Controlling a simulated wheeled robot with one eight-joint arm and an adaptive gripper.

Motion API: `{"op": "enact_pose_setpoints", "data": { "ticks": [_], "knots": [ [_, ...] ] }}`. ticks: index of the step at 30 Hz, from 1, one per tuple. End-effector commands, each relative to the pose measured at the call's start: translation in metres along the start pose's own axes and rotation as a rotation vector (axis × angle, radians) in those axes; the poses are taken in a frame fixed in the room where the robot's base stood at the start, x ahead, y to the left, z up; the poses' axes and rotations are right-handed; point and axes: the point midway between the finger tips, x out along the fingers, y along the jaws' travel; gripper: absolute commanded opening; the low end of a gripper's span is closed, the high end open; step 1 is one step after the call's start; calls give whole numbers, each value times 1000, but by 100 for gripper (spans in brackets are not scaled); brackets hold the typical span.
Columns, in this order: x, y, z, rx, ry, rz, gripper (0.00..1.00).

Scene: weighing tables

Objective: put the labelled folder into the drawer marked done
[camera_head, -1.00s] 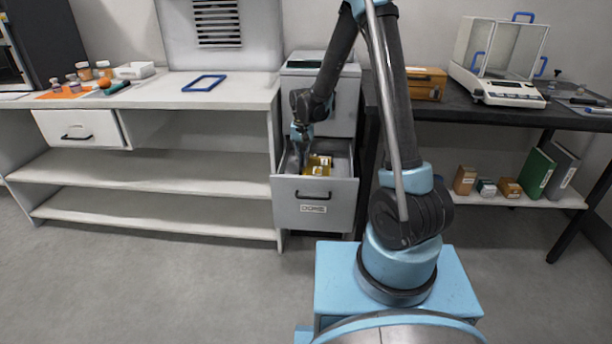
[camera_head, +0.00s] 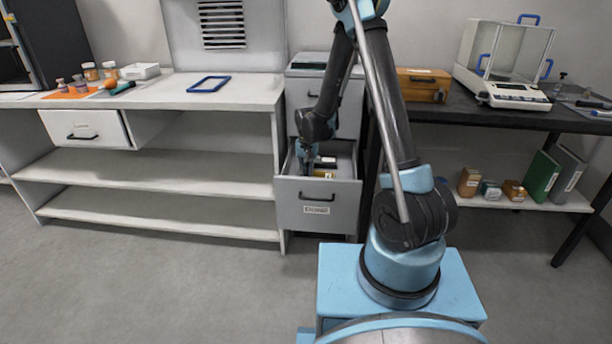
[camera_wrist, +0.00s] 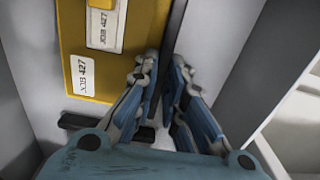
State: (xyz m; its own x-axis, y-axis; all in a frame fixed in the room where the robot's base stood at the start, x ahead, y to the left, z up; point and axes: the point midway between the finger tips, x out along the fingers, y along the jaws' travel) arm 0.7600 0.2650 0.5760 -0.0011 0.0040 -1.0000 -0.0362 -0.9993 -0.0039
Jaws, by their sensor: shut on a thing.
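The yellow folder (camera_wrist: 140,22) fills the upper middle of the wrist view, with two white labels on its face. It also shows in the head view (camera_head: 322,174), inside the open lower drawer (camera_head: 300,215) of the grey cabinet. The drawer's front has a black handle and a white tag that is blurred but seems to read DONE. My gripper (camera_wrist: 165,85) is down inside the drawer, shut on the dark right edge of the folder. In the head view my gripper (camera_head: 306,166) is partly hidden behind the drawer front, as is the folder's lower part.
A dark table (camera_head: 430,110) on the right carries an orange box (camera_head: 424,84) and a balance (camera_head: 510,92). Green and grey binders stand on its lower shelf. The floor in front is clear.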

Motion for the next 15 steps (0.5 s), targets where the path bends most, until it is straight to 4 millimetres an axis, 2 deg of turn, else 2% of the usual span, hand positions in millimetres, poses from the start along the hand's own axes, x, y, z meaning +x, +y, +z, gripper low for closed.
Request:
{"op": "enact_pose_setpoints", "data": {
  "ticks": [1, 3, 4, 15],
  "knots": [
    [0, 0, 0, 0, 0, 0, 13],
    [0, 0, 0, 0, 0, 0, 29],
    [0, 0, 0, 0, 0, 0, 31],
    [-1, 0, 0, 0, 0, 0, 31]
  ]
}}
